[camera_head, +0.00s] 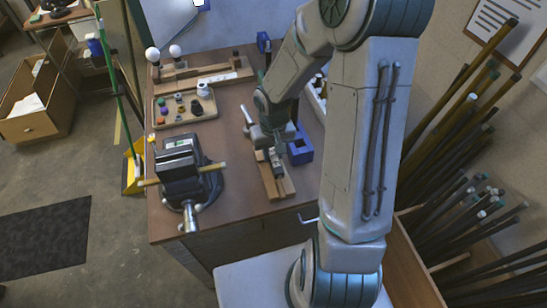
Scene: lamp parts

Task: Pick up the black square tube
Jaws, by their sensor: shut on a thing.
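My gripper (269,156) points down over a narrow wooden board (287,187) near the right side of the workbench. It is shut on a small dark piece, which looks like the black square tube (278,168), at the board. The fingers and wrist hide part of the tube. I cannot tell whether the tube still touches the board.
A black vise (180,185) with a wooden strip across it stands at the bench's left front. A tray of small coloured parts (182,118) lies behind it. A blue block (300,150) is right of my gripper. The bench front (235,215) is bare.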

